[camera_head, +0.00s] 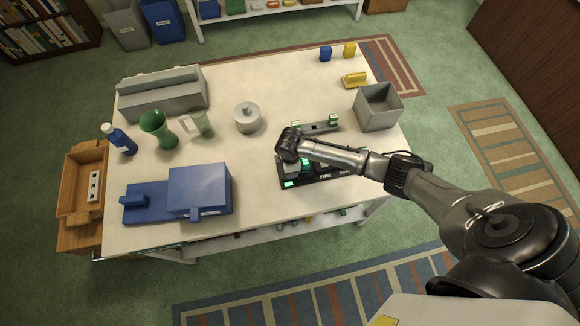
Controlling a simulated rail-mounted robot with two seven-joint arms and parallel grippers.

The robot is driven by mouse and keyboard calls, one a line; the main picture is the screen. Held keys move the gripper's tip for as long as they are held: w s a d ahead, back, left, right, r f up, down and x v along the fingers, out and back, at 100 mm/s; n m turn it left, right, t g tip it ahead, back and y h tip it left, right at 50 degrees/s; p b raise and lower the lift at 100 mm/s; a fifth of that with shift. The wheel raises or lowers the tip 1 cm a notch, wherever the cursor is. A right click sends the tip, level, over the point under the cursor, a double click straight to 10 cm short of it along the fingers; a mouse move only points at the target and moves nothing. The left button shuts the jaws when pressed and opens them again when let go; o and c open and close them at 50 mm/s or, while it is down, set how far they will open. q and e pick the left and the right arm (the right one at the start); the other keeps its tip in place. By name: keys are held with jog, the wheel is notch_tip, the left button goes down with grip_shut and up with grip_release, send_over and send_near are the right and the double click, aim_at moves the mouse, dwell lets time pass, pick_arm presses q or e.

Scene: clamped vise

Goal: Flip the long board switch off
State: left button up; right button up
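A dark board (325,179) with white lettering, partly readable as "FUSE", lies near the table's front right edge. A lit green patch (289,184) shows at its left end, and another green part (306,163) shows beside my gripper. My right arm comes in from the right, across the board. My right gripper (292,168) points down over the board's left part; its fingers are small and partly hidden, so I cannot tell whether they are open or touching a switch. The arm hides part of the board, and the switch lever is not clear. My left gripper is not in view.
Behind my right wrist lies a grey bar (318,127) with green end pieces. A grey open box (378,107) stands to the right. A blue vise-like block (199,191), green vase (157,129), and grey round pot (247,118) stand left.

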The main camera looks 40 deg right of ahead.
jog(key=shift+f, duration=0.45)
jog(key=shift+c, duration=0.3)
